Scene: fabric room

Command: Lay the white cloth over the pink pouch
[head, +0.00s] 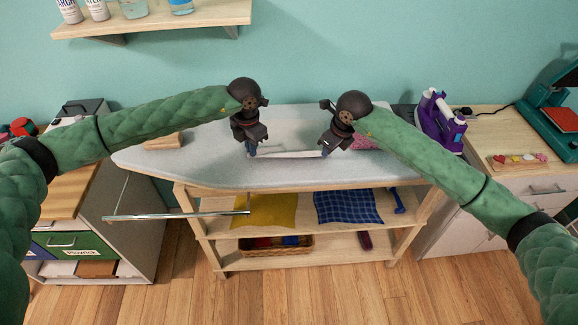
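The white cloth (287,154) shows as a thin pale strip stretched between my two grippers, just above or on the grey ironing surface (190,170). My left gripper (252,150) points down and is shut on the cloth's left end. My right gripper (326,149) points down and is shut on its right end. The pink pouch (363,143) lies on the ironing surface to the right of the cloth, mostly hidden behind my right gripper and forearm. The cloth appears apart from it.
A purple iron (440,122) stands right of the pouch, near my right forearm. A wooden block (163,141) lies at the left. Below, a shelf holds a yellow cloth (264,211) and a blue checked cloth (348,206).

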